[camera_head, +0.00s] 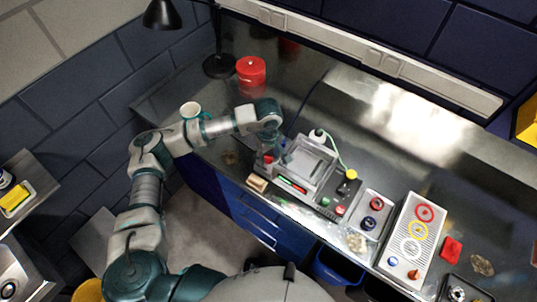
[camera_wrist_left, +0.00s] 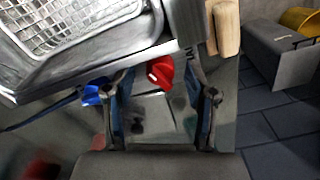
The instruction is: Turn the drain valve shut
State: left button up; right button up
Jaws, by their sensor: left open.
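The drain valve appears to be the small red handle (camera_wrist_left: 160,72) under the edge of the metal basin (camera_wrist_left: 75,62) in the left wrist view. In the head view a small bit of red (camera_head: 268,158) shows at my left gripper, at the left end of the basin unit (camera_head: 312,160). My left gripper (camera_wrist_left: 162,105) is open, and the red handle shows between its fingertips. I cannot tell whether the fingers touch it. A blue handle (camera_wrist_left: 96,92) sits just left of the left finger. My right gripper is not in view.
A wooden block (camera_head: 257,184) lies left of the basin unit. A perforated panel with coloured rings (camera_head: 411,240) and other parts fill the right.

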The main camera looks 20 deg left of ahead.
pick_arm(q)
grip_shut()
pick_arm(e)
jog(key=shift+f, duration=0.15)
pick_arm(q)
jog(key=shift+n+b, duration=0.45)
jog(key=shift+n, duration=0.15)
jog(key=n+b, duration=0.3)
jog(key=n, duration=0.3)
jog(key=shift+n, duration=0.4)
jog(key=n, duration=0.2)
jog(key=shift+n+b, duration=0.3)
jog(key=shift+b, duration=0.1)
jog(key=shift+n, duration=1.5)
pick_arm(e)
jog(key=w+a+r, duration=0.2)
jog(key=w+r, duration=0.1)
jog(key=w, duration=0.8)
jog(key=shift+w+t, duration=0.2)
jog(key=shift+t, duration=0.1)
pick_arm(q)
jog(key=shift+r, duration=0.1)
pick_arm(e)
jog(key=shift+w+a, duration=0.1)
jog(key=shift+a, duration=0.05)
